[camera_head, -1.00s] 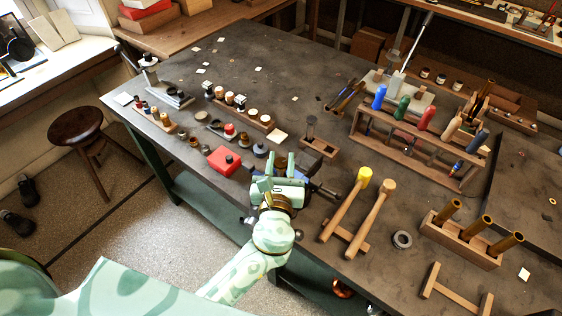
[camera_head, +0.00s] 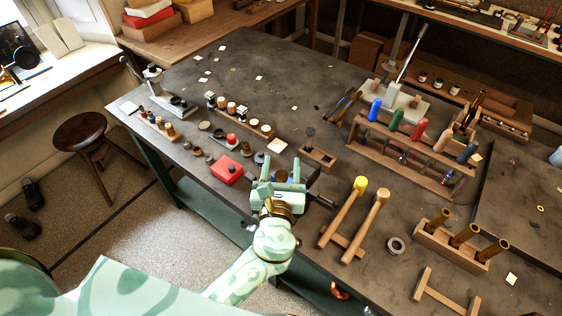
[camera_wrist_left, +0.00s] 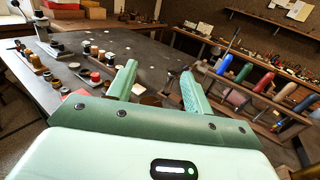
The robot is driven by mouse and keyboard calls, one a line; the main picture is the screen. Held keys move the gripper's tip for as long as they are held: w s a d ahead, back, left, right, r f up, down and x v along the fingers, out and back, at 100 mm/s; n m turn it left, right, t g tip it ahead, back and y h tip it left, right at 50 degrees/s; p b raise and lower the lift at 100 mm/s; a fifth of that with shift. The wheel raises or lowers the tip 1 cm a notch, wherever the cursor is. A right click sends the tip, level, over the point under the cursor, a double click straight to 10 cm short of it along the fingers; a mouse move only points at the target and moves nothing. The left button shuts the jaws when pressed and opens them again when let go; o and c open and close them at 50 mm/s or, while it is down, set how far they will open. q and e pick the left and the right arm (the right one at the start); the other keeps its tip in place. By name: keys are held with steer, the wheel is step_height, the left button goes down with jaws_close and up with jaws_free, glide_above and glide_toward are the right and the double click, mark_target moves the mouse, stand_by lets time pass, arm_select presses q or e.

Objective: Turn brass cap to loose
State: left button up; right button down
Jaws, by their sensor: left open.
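In the left wrist view, the open left gripper (camera_wrist_left: 159,72) points out over the bench. A dark vise-like tool (camera_head: 318,196) is partly hidden behind the gripper. I cannot clearly pick out the brass cap; small brownish parts show low between the fingers in the left wrist view, too small to identify. My right gripper is not in view.
A red box (camera_head: 226,169) and small jars sit left of the gripper. Two mallets, one yellow-headed (camera_head: 360,183), lean on a wooden stand to the right. A rack of coloured-handled tools (camera_head: 418,155) and a block with brass tubes (camera_head: 452,248) stand farther right. The bench's far middle is mostly clear.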

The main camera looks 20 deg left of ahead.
arm_select(q)
steer(key=s+d+r+p, duration=0.3)
steer(key=s+r+p, duration=0.2)
steer(key=s+r, duration=0.3)
steer(key=v, duration=0.4)
steer(key=shift+a+p, duration=0.2)
steer(key=shift+p, duration=0.2)
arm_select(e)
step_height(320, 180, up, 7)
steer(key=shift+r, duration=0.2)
arm_select(q)
steer(key=shift+o, duration=0.2)
steer(key=shift+s, duration=0.1)
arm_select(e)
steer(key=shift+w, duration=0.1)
